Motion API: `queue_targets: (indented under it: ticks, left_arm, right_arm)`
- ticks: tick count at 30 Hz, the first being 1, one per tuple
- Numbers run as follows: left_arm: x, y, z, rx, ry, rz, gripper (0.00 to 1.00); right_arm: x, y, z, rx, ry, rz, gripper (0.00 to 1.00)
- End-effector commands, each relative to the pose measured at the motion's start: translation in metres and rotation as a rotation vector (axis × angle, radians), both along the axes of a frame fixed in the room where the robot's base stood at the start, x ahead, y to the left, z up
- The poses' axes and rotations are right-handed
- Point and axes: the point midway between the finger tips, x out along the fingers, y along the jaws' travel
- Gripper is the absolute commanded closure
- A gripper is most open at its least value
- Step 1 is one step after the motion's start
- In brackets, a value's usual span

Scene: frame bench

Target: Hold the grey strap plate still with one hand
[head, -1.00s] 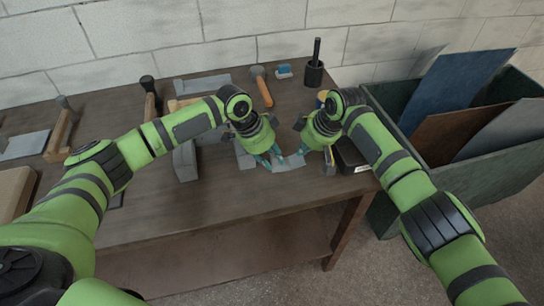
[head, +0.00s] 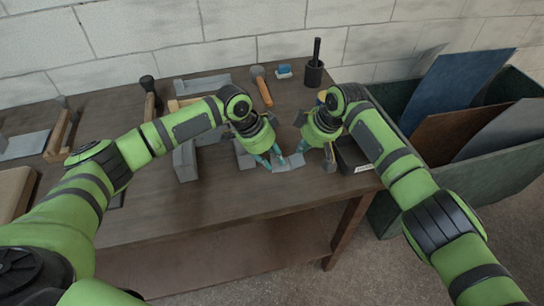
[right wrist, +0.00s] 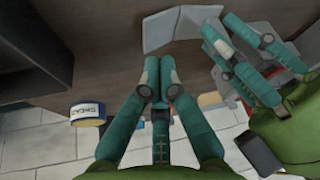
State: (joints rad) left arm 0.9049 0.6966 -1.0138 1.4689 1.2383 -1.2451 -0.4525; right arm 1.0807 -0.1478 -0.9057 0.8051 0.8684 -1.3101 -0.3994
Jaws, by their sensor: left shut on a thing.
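The grey strap plate (head: 290,164) is a bent, light grey piece near the front edge of the bench. In the right wrist view it shows as an angled plate (right wrist: 158,32) beyond the fingers. My left gripper (head: 275,163) is at the plate's left part and shut on it; its teal fingers also show in the right wrist view (right wrist: 218,36).
Grey blocks (head: 185,160) stand left of the plate. A dark open box (head: 354,158) is close by my right gripper. A hammer (head: 262,86) and a dark cup (head: 314,74) are farther back. A green bin (head: 450,180) with panels stands right of the bench.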

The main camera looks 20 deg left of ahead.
Motion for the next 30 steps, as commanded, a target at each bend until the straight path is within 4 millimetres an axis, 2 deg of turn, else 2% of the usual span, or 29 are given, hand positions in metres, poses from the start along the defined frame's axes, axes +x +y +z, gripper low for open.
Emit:
queue_targets:
  ticks: [21,30]
  left_arm:
    - [-0.002,0.001,-0.002,0.003,0.006,0.001,1.00]
    - [-0.002,0.001,-0.002,0.003,0.006,0.001,1.00]
  right_arm:
    - [0.000,0.000,0.059,0.000,-0.002,0.000,1.00]
    - [0.000,0.000,0.070,-0.001,0.000,0.000,1.00]
